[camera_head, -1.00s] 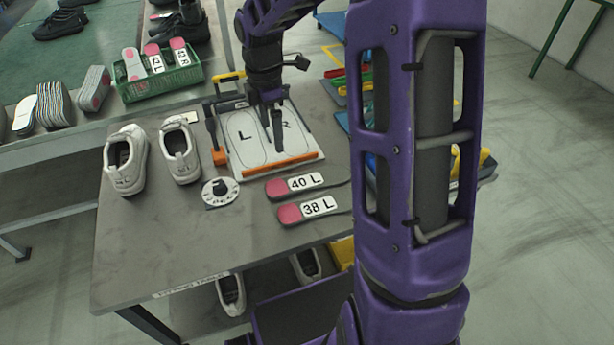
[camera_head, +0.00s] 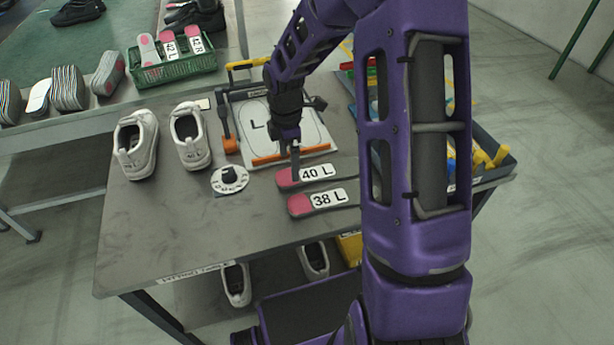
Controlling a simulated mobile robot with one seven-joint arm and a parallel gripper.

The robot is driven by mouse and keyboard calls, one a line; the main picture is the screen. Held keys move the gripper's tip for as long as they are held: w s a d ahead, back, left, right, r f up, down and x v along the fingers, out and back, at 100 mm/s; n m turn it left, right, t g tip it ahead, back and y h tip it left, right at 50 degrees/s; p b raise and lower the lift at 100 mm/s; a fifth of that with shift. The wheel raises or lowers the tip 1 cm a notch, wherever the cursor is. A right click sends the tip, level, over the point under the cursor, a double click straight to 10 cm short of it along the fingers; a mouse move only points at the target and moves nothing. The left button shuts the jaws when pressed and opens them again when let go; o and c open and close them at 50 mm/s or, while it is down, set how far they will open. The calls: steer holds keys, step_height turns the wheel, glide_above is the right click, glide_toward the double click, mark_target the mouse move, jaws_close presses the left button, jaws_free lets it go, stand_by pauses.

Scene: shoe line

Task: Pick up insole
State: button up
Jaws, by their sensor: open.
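Two insoles with pink heels lie on the grey table in the head view, one below the other. The upper insole, labelled 40 L (camera_head: 315,173), is next to the white fitting board. The lower insole, labelled 38 L (camera_head: 322,200), lies nearer the table's front. My gripper (camera_head: 295,174) points down at the pink heel end of the 40 L insole. It is open, and its fingers overlap the insole in the picture; I cannot tell whether they touch it. The right ends of both insoles are hidden behind my arm.
A pair of white shoes (camera_head: 190,137) stands at the left of the table (camera_head: 150,232). The board (camera_head: 318,138), marked L, has an orange bar along its front. A round dial (camera_head: 229,181) lies left of the insoles. A green basket (camera_head: 180,70) holds more insoles.

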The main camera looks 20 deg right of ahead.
mark_target(290, 177)
step_height(290, 177, down, 5)
steer(key=shift+r+b, duration=0.1)
steer(key=shift+b, duration=0.45)
steer(key=c, duration=1.3)
